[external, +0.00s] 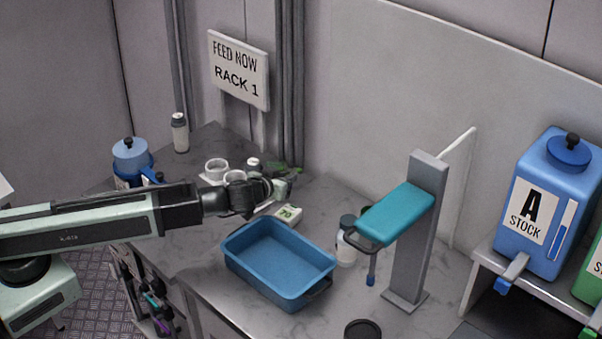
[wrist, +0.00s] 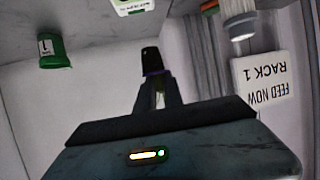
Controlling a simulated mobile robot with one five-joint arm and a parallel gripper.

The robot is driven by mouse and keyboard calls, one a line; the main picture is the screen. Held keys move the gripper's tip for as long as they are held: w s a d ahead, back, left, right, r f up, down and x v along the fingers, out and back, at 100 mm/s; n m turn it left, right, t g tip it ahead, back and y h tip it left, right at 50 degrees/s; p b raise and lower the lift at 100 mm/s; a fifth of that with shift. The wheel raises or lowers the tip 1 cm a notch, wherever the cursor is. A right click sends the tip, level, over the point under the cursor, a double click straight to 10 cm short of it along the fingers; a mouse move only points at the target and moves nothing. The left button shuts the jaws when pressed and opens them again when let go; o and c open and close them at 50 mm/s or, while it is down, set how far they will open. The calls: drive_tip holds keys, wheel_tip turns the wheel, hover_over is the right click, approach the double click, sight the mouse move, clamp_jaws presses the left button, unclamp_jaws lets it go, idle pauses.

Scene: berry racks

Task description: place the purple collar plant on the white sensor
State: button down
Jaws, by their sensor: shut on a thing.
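My gripper (external: 272,190) is shut on the purple collar plant, above the counter behind the blue tray. In the external view green leaves (external: 287,169) show just beyond the gripper; I cannot tell whether all belong to the held plant. In the wrist view a dark piece with a thin purple band (wrist: 156,72) shows at the fingertips; the rest is hidden. The white sensor (external: 289,214) with a green number lies on the counter, just in front of and below my gripper. What looks like it shows at the wrist view's top edge (wrist: 134,6).
A blue tray (external: 300,252) stands in front of the sensor. A white bottle (external: 346,247) and a grey stand with a teal arm (external: 395,212) are to the right. White rings (external: 216,168) stand behind my arm. A green cup marked 1 (wrist: 54,52) shows in the wrist view.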

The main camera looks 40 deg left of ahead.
sight(288, 210)
drive_tip(key=shift+s+d+r+n+y, duration=0.1)
drive_tip(key=shift+d+r+n+y, duration=0.2)
drive_tip(key=shift+r, duration=0.2)
drive_tip(key=shift+d+r+n+y, duration=0.2)
drive_tip(key=shift+r+y, duration=0.1)
drive_tip(key=shift+r, duration=0.15)
drive_tip(key=shift+s+r+n+y, duration=0.15)
drive_tip(key=shift+s+n+y, duration=0.1)
drive_tip(key=shift+n+y, duration=0.05)
wheel_tip(288, 210, down, 9)
drive_tip(key=b, duration=0.8)
drive_tip(key=shift+a+r, duration=0.1)
drive_tip(key=shift+r, duration=0.35)
drive_tip(key=shift+f, duration=0.15)
drive_tip(key=c, duration=1.5)
unclamp_jaws()
drive_tip(key=shift+o, duration=0.2)
